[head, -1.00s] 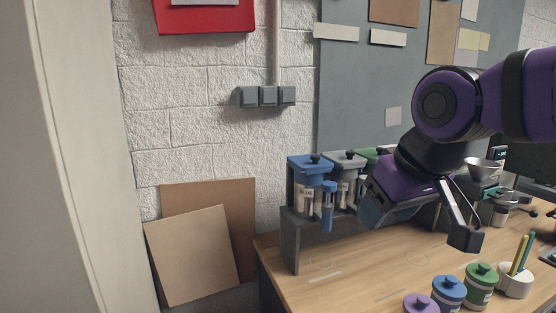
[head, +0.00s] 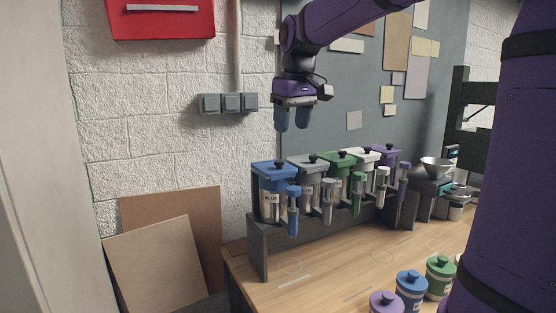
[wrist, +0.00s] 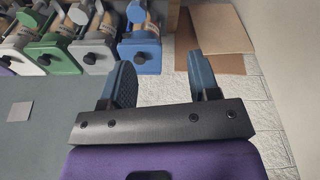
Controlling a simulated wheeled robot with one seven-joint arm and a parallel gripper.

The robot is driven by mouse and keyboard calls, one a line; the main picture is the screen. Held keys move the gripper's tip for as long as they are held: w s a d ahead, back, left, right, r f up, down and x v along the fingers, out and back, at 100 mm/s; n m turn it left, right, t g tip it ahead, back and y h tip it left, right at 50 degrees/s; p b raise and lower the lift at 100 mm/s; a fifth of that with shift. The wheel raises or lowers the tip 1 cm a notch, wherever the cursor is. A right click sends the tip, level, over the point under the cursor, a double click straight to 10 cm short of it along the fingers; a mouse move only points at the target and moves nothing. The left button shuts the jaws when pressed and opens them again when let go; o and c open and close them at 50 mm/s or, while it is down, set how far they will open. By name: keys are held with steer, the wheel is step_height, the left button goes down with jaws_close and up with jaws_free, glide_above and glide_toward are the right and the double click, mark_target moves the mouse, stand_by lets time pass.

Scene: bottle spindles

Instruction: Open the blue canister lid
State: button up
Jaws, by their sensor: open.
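The blue canister (head: 270,203) stands at the left end of a dark rack, with a flat blue lid (head: 272,171) that has a black knob (head: 281,166). The lid lies shut on top. A blue spout or tube hangs at its front right. In the wrist view the blue lid (wrist: 140,42) and its knob are at the upper middle, just beyond the left finger. My gripper (head: 293,124) is open and empty, pointing down, above the blue and grey canisters and apart from them. Its two fingers (wrist: 162,72) show spread in the wrist view.
Grey (head: 308,166), green (head: 337,160), white (head: 362,154) and purple (head: 387,153) canisters continue the row rightward. Lidded jars, one blue (head: 411,288), stand at the desk's front. A scale with a bowl (head: 437,167) stands at right. Boards lean on the wall at left.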

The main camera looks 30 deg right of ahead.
steer(key=n+g, duration=0.1)
steer(key=g, duration=0.1)
glide_above(278, 161)
step_height(278, 161, down, 2)
steer(key=f, duration=0.1)
step_height(278, 161, down, 10)
steer(key=shift+w+d+f, duration=0.1)
steer(key=shift+w+f, duration=0.05)
